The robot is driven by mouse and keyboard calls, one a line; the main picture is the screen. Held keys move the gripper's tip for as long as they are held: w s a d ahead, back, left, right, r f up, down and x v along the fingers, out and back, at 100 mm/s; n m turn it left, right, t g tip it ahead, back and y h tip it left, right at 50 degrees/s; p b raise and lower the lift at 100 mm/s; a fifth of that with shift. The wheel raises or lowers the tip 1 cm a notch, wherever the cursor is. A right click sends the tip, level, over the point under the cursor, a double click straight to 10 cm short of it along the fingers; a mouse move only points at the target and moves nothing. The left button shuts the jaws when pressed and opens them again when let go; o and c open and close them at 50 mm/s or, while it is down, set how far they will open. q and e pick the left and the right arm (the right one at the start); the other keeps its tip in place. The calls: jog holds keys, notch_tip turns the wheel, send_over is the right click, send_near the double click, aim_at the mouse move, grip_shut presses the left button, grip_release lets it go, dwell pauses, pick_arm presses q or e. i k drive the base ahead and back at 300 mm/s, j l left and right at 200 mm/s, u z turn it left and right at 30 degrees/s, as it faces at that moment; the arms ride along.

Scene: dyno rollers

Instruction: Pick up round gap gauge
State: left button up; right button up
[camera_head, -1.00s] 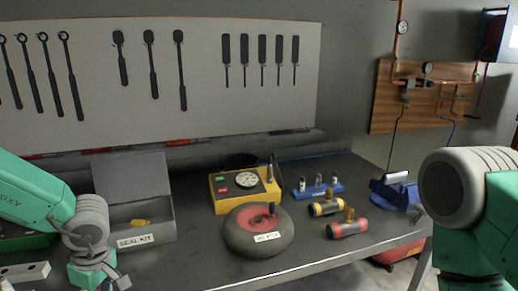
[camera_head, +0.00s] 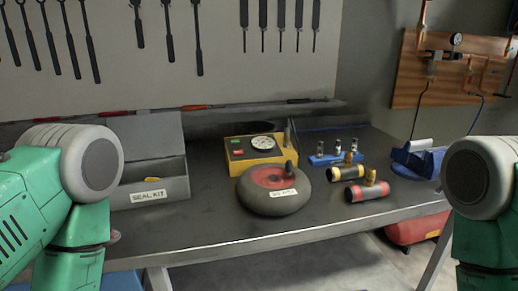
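A round grey disc (camera_head: 270,203) with a red top, a black knob and a white label lies on the dark workbench; the label's print is too small to read for certain. It looks like the round gauge. Just behind it stands a yellow box (camera_head: 262,158) with a round white dial and red and green labels. My left and right arms show at the lower left and lower right edges. Both grippers are outside the view, and neither arm touches the disc.
A grey open box labelled SEAL KIT (camera_head: 150,190) stands left of the disc. A yellow-banded cylinder (camera_head: 348,173), a red-banded cylinder (camera_head: 366,191), a blue rack (camera_head: 335,159) and a blue vise (camera_head: 418,163) are to the right. Bench top (camera_head: 200,232) is clear in front.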

aim_at(115, 235)
jog(key=u, duration=1.2)
